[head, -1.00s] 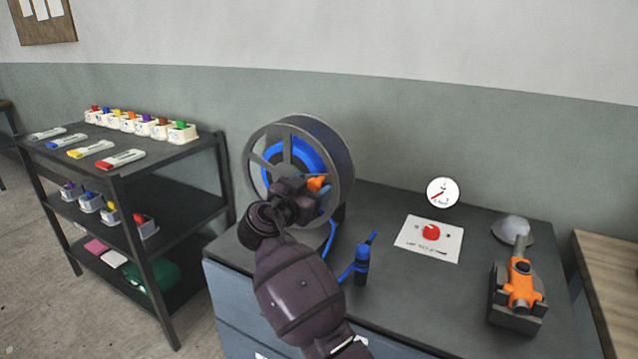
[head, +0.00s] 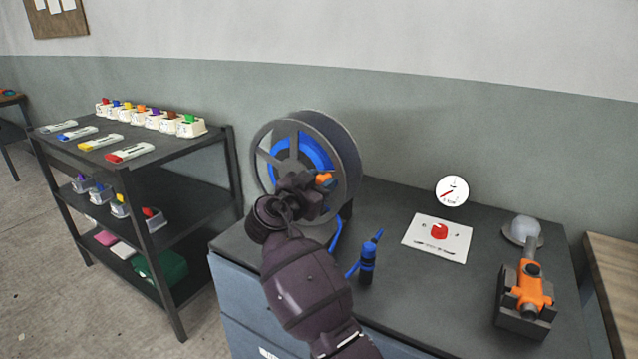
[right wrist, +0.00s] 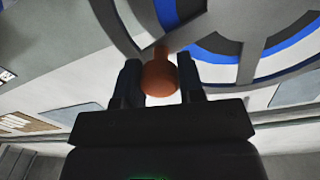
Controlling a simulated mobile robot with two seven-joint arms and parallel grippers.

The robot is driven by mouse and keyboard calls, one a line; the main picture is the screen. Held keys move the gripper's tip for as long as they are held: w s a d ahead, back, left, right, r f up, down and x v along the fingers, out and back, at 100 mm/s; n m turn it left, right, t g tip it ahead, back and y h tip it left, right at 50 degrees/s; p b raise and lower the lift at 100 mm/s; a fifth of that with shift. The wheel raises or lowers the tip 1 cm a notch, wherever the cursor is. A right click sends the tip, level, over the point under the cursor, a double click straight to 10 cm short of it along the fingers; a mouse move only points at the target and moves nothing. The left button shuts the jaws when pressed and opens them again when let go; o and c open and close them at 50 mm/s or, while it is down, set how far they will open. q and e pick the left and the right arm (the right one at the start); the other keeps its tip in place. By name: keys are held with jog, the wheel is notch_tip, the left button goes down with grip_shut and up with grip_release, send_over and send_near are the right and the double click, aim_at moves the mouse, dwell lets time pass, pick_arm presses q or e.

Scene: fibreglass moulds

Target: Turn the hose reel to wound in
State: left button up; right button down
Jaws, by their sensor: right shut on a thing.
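The hose reel (head: 340,145) stands on the left end of the dark cabinet top. It is a grey spoked drum with blue hose inside, and it also shows in the right wrist view (right wrist: 225,50). Its orange crank knob (head: 324,178) sits at the lower right of the reel face. My right gripper (head: 312,186) is in front of the reel, shut on this knob. In the right wrist view the round knob (right wrist: 159,78) sits between the two dark fingers. The blue hose nozzle (head: 367,262) stands upright beside the reel. My left gripper is not in view.
On the cabinet top (head: 420,292) are a panel with a red knob (head: 439,232), a gauge (head: 452,190) on the wall side, and an orange tool (head: 528,290) at the right. A dark shelf rack (head: 190,240) with dispensers and tubes stands left.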

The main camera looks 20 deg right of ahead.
jog(key=shift+f+m+b, duration=0.3)
jog(key=shift+f+b, duration=0.4)
pick_arm(q)
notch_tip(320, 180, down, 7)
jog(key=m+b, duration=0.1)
jog(key=b, duration=0.7)
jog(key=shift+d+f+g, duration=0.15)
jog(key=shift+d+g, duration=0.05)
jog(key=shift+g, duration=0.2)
pick_arm(e)
notch_tip(320, 180, down, 5)
jog(key=m, duration=0.6)
jog(key=shift+w+r+y, duration=0.1)
jog(key=shift+y, duration=0.2)
jog(key=c, duration=0.8)
grip_release()
jog(key=shift+o, duration=0.3)
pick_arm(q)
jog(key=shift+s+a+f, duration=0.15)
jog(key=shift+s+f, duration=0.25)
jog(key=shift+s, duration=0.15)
